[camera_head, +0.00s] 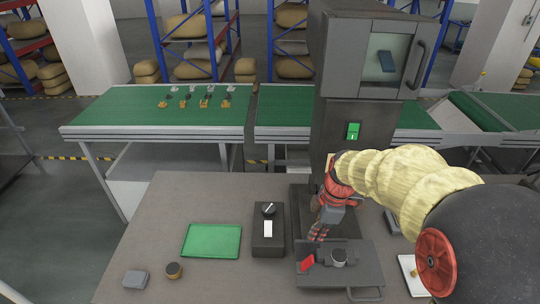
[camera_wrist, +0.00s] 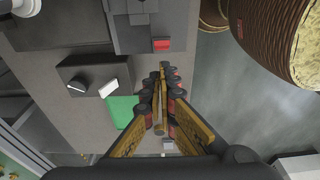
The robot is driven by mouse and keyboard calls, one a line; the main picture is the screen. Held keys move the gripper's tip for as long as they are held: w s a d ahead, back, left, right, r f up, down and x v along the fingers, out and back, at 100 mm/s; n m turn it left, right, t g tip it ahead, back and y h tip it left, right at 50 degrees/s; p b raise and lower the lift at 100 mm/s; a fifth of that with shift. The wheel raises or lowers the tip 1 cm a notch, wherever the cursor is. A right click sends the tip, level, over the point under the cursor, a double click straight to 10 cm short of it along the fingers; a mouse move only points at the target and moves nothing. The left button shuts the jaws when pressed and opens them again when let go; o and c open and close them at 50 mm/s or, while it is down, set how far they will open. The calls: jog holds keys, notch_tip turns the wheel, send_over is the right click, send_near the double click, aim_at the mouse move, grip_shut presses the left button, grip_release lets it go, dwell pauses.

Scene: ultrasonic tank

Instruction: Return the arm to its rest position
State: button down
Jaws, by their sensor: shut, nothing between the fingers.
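My arm reaches in from the right in the head view, with yellow sleeve sections and dark and red joints. My gripper (camera_head: 318,234) is over the bench, by the near side of the tall grey machine (camera_head: 345,130). In the wrist view its fingers (camera_wrist: 163,78) come together at the tips with nothing between them.
A green conveyor (camera_head: 130,110) with several small parts runs behind. The bench's left side is mostly clear.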

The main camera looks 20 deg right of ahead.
jog(key=s+a+r+m+t+h+b, duration=0.1)
jog(key=s+a+r+m+t+b, duration=0.1)
jog(key=s+a+r+m+b, duration=0.2)
jog(key=s+a+r+m+t+h+b, duration=0.1)
jog(key=s+a+r+m+t+b, duration=0.2)
jog(key=s+m, duration=0.6)
jog(key=shift+s+a+r+m+b, duration=0.2)
jog(key=shift+a+r+m+b, duration=0.45)
jog(key=shift+a, duration=0.3)
jog(key=shift+f, duration=0.1)
dwell(0.7)
